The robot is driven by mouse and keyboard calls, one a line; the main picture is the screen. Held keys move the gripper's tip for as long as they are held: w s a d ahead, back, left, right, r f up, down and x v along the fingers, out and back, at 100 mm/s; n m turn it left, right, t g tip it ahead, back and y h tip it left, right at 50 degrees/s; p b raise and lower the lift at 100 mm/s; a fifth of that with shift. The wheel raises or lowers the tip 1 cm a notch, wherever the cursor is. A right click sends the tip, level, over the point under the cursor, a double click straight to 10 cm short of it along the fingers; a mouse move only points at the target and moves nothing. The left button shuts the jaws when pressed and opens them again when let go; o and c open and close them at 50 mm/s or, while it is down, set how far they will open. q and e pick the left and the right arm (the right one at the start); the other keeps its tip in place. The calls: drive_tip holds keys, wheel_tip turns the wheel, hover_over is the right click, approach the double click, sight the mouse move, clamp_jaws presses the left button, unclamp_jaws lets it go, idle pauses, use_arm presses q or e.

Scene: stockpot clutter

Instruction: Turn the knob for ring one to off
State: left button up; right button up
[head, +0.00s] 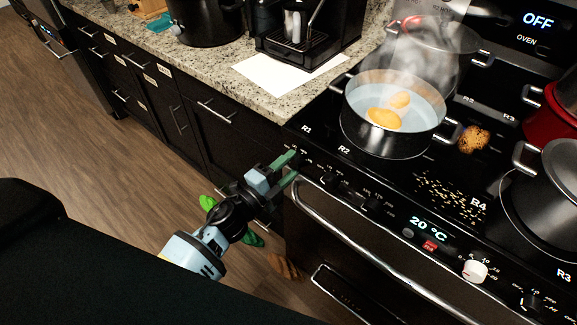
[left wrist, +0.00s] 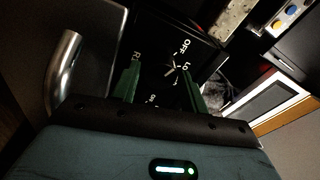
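My left gripper (head: 291,166) has its two green fingers at the left end of the stove's front control panel, below the R1 label (head: 306,129). The fingers are apart. In the left wrist view the gripper (left wrist: 160,88) reaches a dark dial area with R1, OFF and LO lettering. A white mark (left wrist: 170,70) shows between the fingers, seemingly on the dark ring one knob. The knob's outline is too dark to make out, and I cannot tell whether the fingers touch it. In the head view the fingers hide it. My right gripper is not in view.
A steaming pot (head: 393,133) with yellow-orange pieces in water stands on the stove. Other black knobs (head: 372,204) and a white knob (head: 475,271) line the panel. The oven handle (head: 350,240) runs below. Green and brown items (head: 286,267) lie on the floor.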

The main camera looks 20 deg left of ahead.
use_arm(q)
drive_tip(key=shift+o, duration=1.1)
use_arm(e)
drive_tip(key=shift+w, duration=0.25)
use_arm(q)
drive_tip(key=shift+s, duration=0.1)
drive_tip(key=v, duration=0.7)
drive_tip(key=shift+s+a+b, duration=0.2)
drive_tip(key=shift+s+b, duration=0.1)
drive_tip(key=shift+b, duration=0.1)
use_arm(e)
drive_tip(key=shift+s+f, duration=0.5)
